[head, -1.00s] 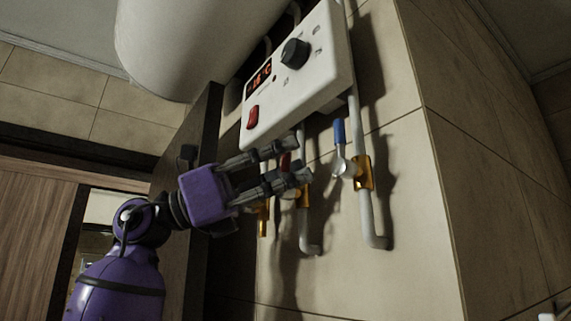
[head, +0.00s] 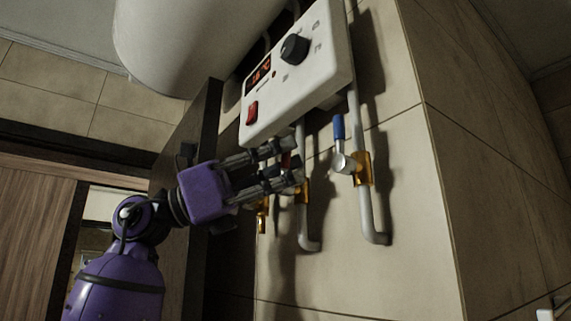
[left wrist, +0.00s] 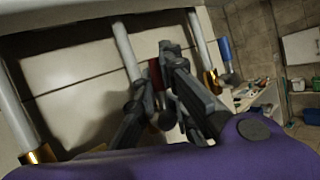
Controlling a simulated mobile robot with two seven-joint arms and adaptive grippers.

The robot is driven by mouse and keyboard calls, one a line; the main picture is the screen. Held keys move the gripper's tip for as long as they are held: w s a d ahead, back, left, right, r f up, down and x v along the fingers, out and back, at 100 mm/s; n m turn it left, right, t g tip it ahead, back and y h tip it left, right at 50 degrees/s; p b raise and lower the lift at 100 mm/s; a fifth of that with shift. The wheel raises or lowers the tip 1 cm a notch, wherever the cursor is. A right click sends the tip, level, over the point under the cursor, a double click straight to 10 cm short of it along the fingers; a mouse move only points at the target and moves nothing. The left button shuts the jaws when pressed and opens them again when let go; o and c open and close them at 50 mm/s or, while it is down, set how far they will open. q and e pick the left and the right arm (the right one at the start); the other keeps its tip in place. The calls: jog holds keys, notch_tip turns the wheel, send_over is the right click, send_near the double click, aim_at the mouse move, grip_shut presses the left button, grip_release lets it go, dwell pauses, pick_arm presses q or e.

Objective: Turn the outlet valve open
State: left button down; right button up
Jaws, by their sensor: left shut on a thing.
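My left gripper (head: 296,162) reaches in from the left below the white heater box, its two fingers one above the other. It is shut on the red valve handle (head: 286,161), which is mostly hidden behind the fingers. In the left wrist view the red handle (left wrist: 155,74) shows between the fingers (left wrist: 160,80). A brass valve body (head: 302,191) sits on the pipe just below the fingers. A blue-handled valve (head: 338,128) stands upright on the pipe to the right, apart from the gripper. Which valve is the outlet is not marked. My right gripper is not in view.
The heater control box (head: 297,72) hangs close above the fingers, with a dial (head: 295,48) and red switch (head: 252,113). Another brass fitting (head: 262,216) is left of the held valve. A dark panel edge (head: 205,125) stands behind my arm. The tiled wall to the right is clear.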

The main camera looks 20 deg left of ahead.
pick_arm(q)
jog(key=shift+a+r+n+t+h+p, duration=0.25)
jog(key=shift+n+t+h+p, duration=0.25)
jog(key=shift+n, duration=0.4)
jog(key=shift+w+a+n+t+p, duration=0.1)
jog(key=shift+w+n+t+p, duration=0.05)
jog(key=shift+n+t+p, duration=0.2)
jog(key=shift+w+f, duration=0.1)
jog(key=shift+f, duration=0.05)
jog(key=c, duration=2.2)
grip_release()
jog(key=o, duration=0.4)
jog(key=shift+c, duration=0.2)
jog(key=shift+w+f, duration=0.1)
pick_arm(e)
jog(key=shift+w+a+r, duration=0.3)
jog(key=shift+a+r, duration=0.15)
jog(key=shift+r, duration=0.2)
